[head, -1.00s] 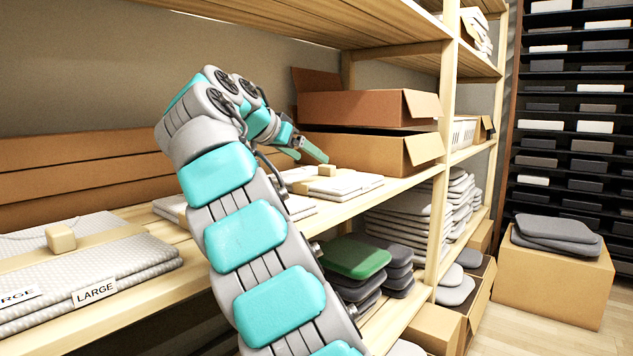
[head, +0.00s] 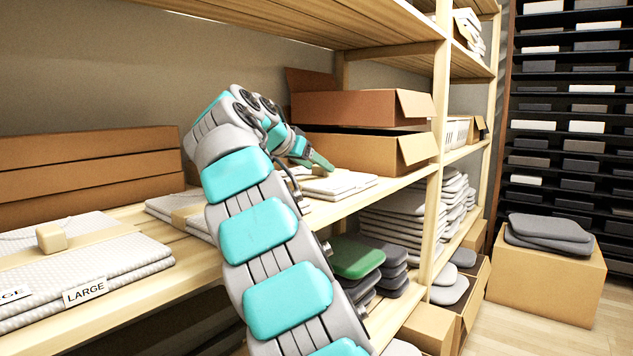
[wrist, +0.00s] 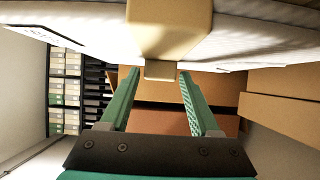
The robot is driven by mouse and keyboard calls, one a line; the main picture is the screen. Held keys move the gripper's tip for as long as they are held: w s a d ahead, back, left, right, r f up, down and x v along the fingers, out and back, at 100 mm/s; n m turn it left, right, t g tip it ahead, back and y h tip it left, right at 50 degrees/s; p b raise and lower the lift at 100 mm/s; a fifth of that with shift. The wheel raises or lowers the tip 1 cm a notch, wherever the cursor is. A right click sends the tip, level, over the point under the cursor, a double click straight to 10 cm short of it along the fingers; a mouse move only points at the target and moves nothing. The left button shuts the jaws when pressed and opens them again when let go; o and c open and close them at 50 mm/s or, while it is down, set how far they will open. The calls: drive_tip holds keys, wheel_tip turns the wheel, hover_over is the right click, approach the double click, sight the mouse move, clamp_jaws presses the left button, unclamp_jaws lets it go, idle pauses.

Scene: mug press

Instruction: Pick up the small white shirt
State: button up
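A folded white shirt (head: 340,184) lies on the wooden shelf to the right of my arm, in front of the cardboard boxes. My gripper (head: 322,162) is over its back part. In the wrist view, white cloth (wrist: 255,42) fills the top, with a beige block (wrist: 168,25) on a band across it. My gripper (wrist: 160,73) is open there, its two green fingers apart with nothing between their lengths. The block's small end lies between the fingertips in the picture; I cannot tell whether they touch it. The label at the upper left is unreadable.
A white stack labelled LARGE (head: 75,275) lies at the left front, with another folded stack (head: 180,208) behind my arm. Open cardboard boxes (head: 370,150) stand behind the right shirt. A shelf post (head: 434,150) rises to the right, and another shelf (head: 290,18) hangs above.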

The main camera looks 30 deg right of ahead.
clamp_jaws()
idle(0.5)
